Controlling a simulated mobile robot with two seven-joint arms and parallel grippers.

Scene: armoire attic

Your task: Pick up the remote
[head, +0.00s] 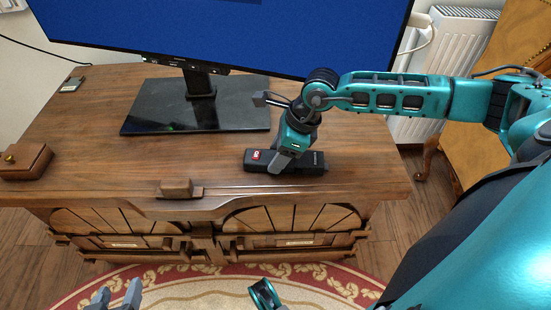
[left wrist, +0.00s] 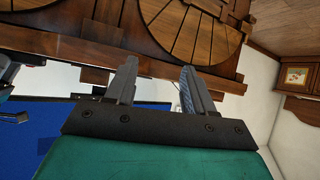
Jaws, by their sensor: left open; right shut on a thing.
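The remote (head: 312,161) is a black bar with a red label at its left end. It lies on the wooden cabinet top near the front edge, right of centre, in the head view. My right gripper (head: 281,162) reaches down over it and is shut on it; the fingers cover part of its middle. The remote appears to be at the level of the cabinet top; I cannot tell whether it touches the wood. My left gripper (head: 117,297) is low at the bottom left of the head view, in front of the cabinet. In the left wrist view its two fingers (left wrist: 157,88) are apart and empty.
A monitor (head: 200,100) on a dark glassy base stands behind the remote. A small wooden box (head: 25,162) sits at the left, a wooden block (head: 177,188) at the front edge, and a small dark object (head: 75,83) at the back left. A radiator (head: 455,60) stands behind at right.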

